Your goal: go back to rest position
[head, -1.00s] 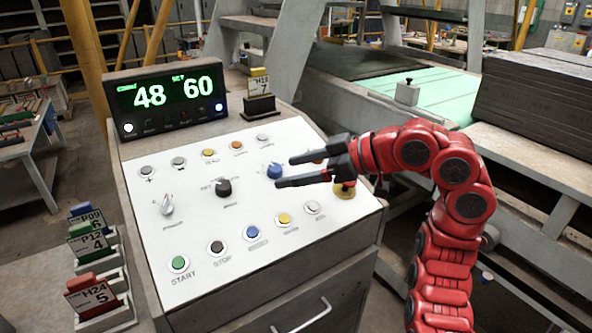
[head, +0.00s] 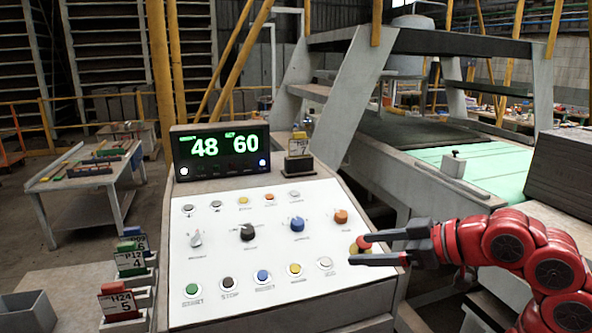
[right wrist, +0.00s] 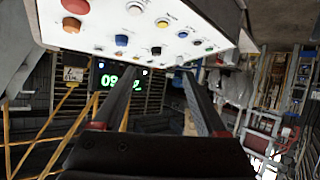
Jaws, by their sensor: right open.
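My right gripper (head: 372,248) is open and empty, in front of the right edge of the white control panel (head: 218,259) in the head view. Its red arm comes in from the lower right. In the right wrist view its two dark fingers (right wrist: 160,80) are spread apart with nothing between them. The panel carries several buttons and knobs, among them a blue knob (head: 297,224) and an orange button (head: 341,216). The fingers partly cover a red and yellow button (head: 361,244). The display (head: 222,150) reads 48 and 60. My left gripper is out of view.
Card holders stand left of the panel, one marked H24 (head: 118,304). Another tag holder (head: 298,157) is beside the display. A grey bin (head: 28,313) is at the lower left. A conveyor with a green surface (head: 480,165) and a dark stack (head: 562,170) lie to the right.

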